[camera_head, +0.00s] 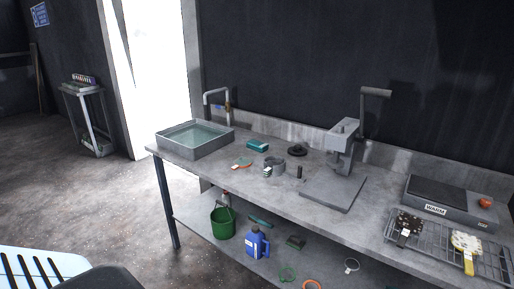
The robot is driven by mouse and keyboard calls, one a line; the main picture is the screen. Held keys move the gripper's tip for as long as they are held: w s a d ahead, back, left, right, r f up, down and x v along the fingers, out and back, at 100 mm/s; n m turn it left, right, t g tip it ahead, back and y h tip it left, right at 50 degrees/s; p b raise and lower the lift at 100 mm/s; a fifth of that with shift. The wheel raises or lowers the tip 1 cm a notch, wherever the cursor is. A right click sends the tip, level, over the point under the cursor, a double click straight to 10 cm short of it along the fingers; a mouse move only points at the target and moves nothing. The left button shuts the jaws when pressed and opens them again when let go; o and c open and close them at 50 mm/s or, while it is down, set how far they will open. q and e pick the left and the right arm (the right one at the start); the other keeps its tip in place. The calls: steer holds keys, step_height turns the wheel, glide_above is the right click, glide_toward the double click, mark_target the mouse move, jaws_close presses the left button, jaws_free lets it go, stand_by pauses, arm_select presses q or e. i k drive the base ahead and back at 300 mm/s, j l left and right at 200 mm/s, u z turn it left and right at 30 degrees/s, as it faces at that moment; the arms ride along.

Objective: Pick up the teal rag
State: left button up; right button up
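A small teal folded item (258,145) lies on the grey workbench top, right of the water basin; it looks like the teal rag, though it is small in the view. A second teal piece (260,222) shows on the lower shelf, behind the blue jug; I cannot tell what it is. Neither of my grippers is in view, and nothing is seen touching the teal items.
The workbench (225,168) carries a basin (193,142) with a tap, a lever press (342,160), a heating plate marked WARM (440,196) and a wire rack (450,250). A green bucket (223,223) and blue jug (256,243) stand below. Floor at left is clear.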

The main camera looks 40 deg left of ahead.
mark_target(258, 146)
steer(key=j+z, duration=0.1)
steer(key=j, duration=0.55)
steer(key=j+z, duration=0.1)
steer(key=j, duration=0.6)
steer(key=k+j, duration=0.1)
steer(key=j, duration=0.55)
steer(key=j+z, duration=0.15)
steer(key=j, duration=0.55)
steer(key=k+j+z, duration=0.1)
steer(key=j, duration=0.55)
